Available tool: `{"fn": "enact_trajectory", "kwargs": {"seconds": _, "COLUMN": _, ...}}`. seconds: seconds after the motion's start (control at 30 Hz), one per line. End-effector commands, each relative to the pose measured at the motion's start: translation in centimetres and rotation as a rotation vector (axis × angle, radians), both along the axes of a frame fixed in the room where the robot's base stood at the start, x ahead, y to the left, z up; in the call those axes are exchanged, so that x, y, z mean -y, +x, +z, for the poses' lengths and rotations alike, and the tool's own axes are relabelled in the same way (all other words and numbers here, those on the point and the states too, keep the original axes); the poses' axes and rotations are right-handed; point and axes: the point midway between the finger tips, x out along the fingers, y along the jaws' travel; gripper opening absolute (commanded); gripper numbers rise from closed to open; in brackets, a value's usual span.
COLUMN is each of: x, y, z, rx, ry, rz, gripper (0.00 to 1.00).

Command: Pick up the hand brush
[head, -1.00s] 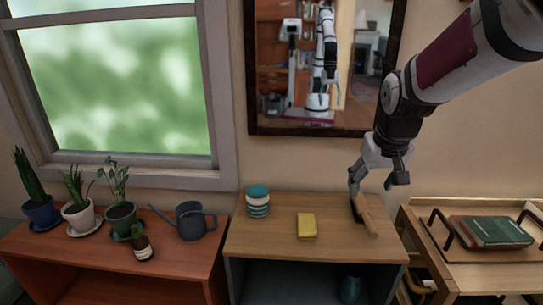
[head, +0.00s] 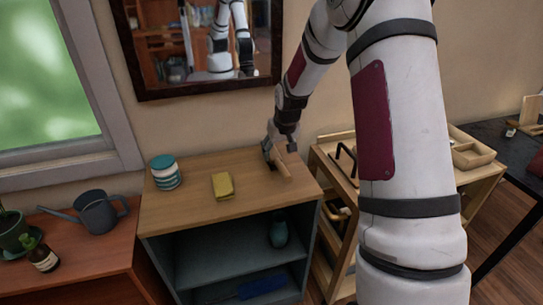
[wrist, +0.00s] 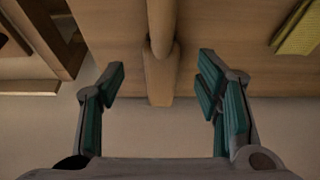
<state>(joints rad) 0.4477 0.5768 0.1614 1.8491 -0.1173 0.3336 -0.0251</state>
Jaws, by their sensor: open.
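The hand brush (head: 285,166) has a pale wooden handle and lies near the right end of the wooden cabinet top (head: 190,209). Its dark bristle part is mostly hidden by my gripper in the head view. My gripper (head: 279,150) is open and low over the brush's far end. In the wrist view the brush (wrist: 162,28) runs down from the top edge, and its end sits between the spread teal-padded fingers of my gripper (wrist: 161,80). A gap shows on both sides, so the fingers do not grip it.
A yellow folded cloth or sponge (head: 222,186) and a striped canister (head: 166,173) stand left on the cabinet top. A teal vase (head: 278,229) is on the shelf below. A mirror (head: 200,45) hangs behind. A wooden trolley (head: 322,163) stands close on the right.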

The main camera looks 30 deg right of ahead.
Motion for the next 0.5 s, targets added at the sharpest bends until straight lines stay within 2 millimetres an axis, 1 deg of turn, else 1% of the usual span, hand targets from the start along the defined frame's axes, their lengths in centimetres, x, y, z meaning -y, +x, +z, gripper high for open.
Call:
{"fn": "enact_trajectory", "kwargs": {"seconds": 0.23, "x": 0.1, "y": 0.7, "z": -1.7, "rx": -0.001, "ry": -0.001, "rz": 0.002, "gripper": 0.58}}
{"fn": "enact_trajectory", "kwargs": {"seconds": 0.4, "x": 0.1, "y": 1.6, "z": -4.1, "rx": -0.003, "ry": 0.001, "rz": 0.001, "gripper": 0.58}}
{"fn": "enact_trajectory", "kwargs": {"seconds": 0.5, "x": 0.3, "y": 2.1, "z": -5.0, "rx": -0.001, "ry": 0.0, "rz": 0.001, "gripper": 0.58}}
